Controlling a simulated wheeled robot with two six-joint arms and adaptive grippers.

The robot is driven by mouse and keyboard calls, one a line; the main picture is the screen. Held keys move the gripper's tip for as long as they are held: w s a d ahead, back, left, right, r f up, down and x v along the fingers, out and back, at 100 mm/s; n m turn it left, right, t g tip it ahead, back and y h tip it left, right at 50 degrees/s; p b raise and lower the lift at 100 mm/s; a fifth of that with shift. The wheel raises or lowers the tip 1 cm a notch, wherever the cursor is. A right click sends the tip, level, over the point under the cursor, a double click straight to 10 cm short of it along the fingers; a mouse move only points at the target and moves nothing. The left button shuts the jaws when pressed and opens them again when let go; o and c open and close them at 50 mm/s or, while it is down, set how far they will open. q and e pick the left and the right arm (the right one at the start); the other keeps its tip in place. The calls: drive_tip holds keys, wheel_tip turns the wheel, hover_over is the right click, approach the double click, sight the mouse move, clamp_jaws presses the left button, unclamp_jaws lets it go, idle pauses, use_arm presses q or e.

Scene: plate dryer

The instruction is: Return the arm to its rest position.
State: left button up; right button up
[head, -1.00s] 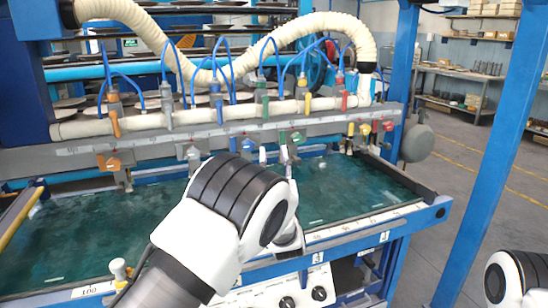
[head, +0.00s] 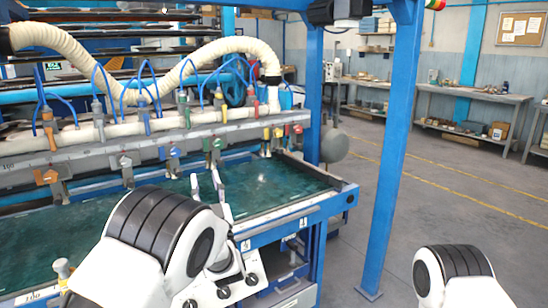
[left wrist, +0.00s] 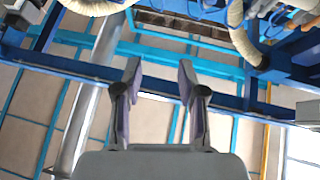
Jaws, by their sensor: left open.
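My left arm comes up from the bottom left of the head view, in front of the plate dryer. My left gripper (head: 205,178) shows partly beyond the wrist, with its thin grey fingers pointing up and apart in front of the green bed. In the left wrist view the left gripper (left wrist: 159,66) is open with nothing between its fingers. My right arm (head: 452,276) shows only as a joint at the bottom right; its gripper is out of the picture.
The plate dryer's green bed (head: 262,194) and blue frame fill the left side. A row of coloured valves (head: 215,145) and a cream hose (head: 150,85) hang above it. A blue post (head: 390,150) stands right of it. Open floor (head: 440,200) and workbenches (head: 455,90) lie beyond.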

use_arm(q)
drive_tip(key=a+f+g+p, duration=0.2)
drive_tip(key=a+f, duration=0.4)
drive_tip(key=f, duration=0.1)
drive_tip(key=s+a+f+m+g+h+p, duration=0.1)
drive_tip(key=s+a+f+g+h, duration=0.15)
drive_tip(key=s+f, duration=0.4)
drive_tip(key=s+a+f+m+g+h+p, duration=0.1)
drive_tip(key=s+a+f+m+g, duration=0.15)
drive_tip(key=f, duration=0.75)
drive_tip(key=s+a+f+m+g+h+p, duration=0.1)
drive_tip(key=s+a+f+g+h, duration=0.15)
drive_tip(key=s+f, duration=0.4)
drive_tip(key=s+d+f+g+h, duration=0.1)
drive_tip(key=s+f+g, duration=0.2)
drive_tip(key=s, duration=0.7)
drive_tip(key=s+d+f+g+h, duration=0.1)
drive_tip(key=s+f+g, duration=0.3)
drive_tip(key=s, duration=0.7)
drive_tip(key=s+d+f+g+h+p, duration=0.1)
drive_tip(key=s+d+f+g+h, duration=0.1)
drive_tip(key=s+g, duration=0.4)
drive_tip(key=s+f, duration=0.1)
drive_tip(key=s, duration=0.4)
drive_tip(key=shift+s+d+f, duration=0.25)
drive_tip(key=shift+d+f, duration=0.1)
drive_tip(key=shift+f, duration=0.05)
drive_tip(key=shift+g, duration=0.25)
